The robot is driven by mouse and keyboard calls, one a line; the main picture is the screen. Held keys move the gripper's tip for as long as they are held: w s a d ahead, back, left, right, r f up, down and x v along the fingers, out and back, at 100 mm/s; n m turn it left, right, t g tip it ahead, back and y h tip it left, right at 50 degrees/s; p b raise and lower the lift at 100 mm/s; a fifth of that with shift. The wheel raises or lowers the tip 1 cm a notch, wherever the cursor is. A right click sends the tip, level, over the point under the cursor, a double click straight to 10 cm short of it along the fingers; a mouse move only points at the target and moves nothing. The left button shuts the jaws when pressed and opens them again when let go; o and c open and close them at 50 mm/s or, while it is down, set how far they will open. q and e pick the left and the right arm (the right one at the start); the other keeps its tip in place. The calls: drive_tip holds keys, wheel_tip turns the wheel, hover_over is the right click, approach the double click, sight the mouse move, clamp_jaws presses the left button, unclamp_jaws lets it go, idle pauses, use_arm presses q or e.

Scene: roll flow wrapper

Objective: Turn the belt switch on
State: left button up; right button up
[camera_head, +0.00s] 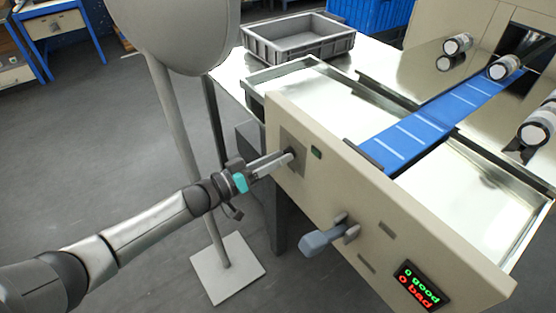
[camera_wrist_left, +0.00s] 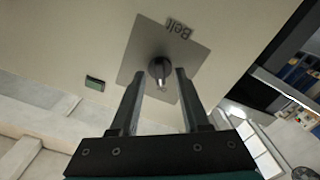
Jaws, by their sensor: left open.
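The belt switch (camera_wrist_left: 160,70) is a dark round knob with a light pointer, on a grey plate (camera_wrist_left: 133,62) labelled "Belt". In the left wrist view it sits between the tips of my open left gripper (camera_wrist_left: 157,78); I cannot tell whether the fingers touch it. In the head view my left gripper (camera_head: 288,156) reaches the grey plate (camera_head: 293,144) on the beige front panel (camera_head: 340,190), and its fingers partly hide the knob. My right gripper is not in view.
A green indicator (camera_head: 316,152) is beside the plate. A grey-blue lever handle (camera_head: 322,239) sticks out from the panel, near a display (camera_head: 420,287) reading "0 Good, 0 bad". Behind lie a blue conveyor belt (camera_head: 420,130), rolls (camera_head: 504,67) and a grey crate (camera_head: 298,40). A pole stands left.

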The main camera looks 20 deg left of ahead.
use_arm(q)
drive_tip(key=shift+w+d, duration=0.15)
drive_tip(key=shift+c, duration=0.3)
clamp_jaws()
idle(0.3)
